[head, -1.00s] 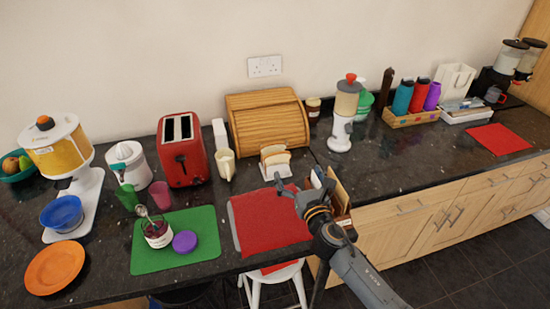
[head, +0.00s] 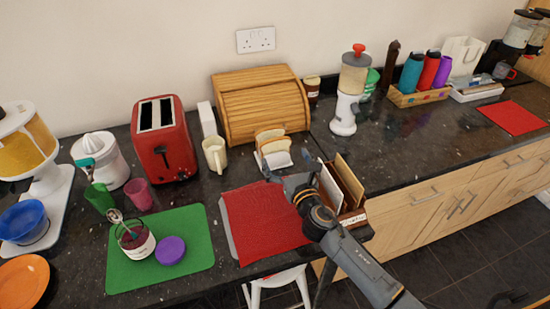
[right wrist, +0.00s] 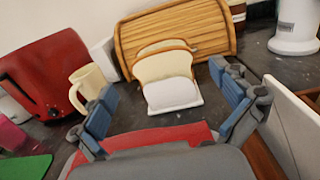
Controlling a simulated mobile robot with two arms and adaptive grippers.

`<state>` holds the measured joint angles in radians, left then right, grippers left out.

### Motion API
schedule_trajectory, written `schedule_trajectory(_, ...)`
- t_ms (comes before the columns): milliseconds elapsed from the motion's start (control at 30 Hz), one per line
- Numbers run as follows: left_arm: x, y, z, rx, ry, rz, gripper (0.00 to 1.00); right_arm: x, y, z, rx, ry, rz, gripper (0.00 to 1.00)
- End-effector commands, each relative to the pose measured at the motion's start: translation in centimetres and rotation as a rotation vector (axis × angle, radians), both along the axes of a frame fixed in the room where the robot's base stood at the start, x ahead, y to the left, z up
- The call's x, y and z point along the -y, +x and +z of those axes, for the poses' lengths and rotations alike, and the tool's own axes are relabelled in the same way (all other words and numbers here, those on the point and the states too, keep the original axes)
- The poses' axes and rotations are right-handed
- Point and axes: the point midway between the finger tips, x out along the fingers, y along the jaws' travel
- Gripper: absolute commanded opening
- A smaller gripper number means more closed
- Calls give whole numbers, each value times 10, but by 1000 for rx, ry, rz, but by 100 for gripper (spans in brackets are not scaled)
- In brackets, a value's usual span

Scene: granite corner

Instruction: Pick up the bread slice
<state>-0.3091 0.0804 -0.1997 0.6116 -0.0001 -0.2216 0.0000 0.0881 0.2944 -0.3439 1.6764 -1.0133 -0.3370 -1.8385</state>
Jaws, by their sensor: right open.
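Two bread slices (head: 269,139) with brown crusts stand upright in a white rack (head: 277,161) in front of the wooden bread bin. In the right wrist view the slices (right wrist: 165,65) and the rack (right wrist: 172,95) are ahead, in the space framed by my fingers. My right gripper (head: 284,177) is open and empty, over the back edge of the red mat, just on the near side of the rack. Its blue-padded fingers (right wrist: 165,92) are spread wide in the right wrist view. My left gripper is not in view.
A cream mug (head: 215,154) and red toaster (head: 163,140) stand left of the rack. The bread bin (head: 262,105) is close behind. A wooden holder with upright boards (head: 346,184) is right beside my right gripper. The red mat (head: 262,222) is bare.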

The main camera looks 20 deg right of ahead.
Motion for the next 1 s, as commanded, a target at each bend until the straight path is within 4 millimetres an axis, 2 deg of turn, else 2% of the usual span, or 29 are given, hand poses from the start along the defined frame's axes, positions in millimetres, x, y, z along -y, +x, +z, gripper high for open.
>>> schedule_trajectory(33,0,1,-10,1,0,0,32,0,0,-10,0,0,0,100)
schedule_trajectory(133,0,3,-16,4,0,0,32,0,0,-15,1,0,0,100)
schedule_trajectory(267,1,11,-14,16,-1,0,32,0,7,-14,2,1,-1,100)
schedule_trajectory(400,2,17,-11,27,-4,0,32,-1,22,-14,1,2,-1,100)
schedule_trajectory(800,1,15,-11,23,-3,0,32,-4,71,-16,1,1,-1,100)
schedule_trajectory(1000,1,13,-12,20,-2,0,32,-4,76,-16,0,0,0,100)
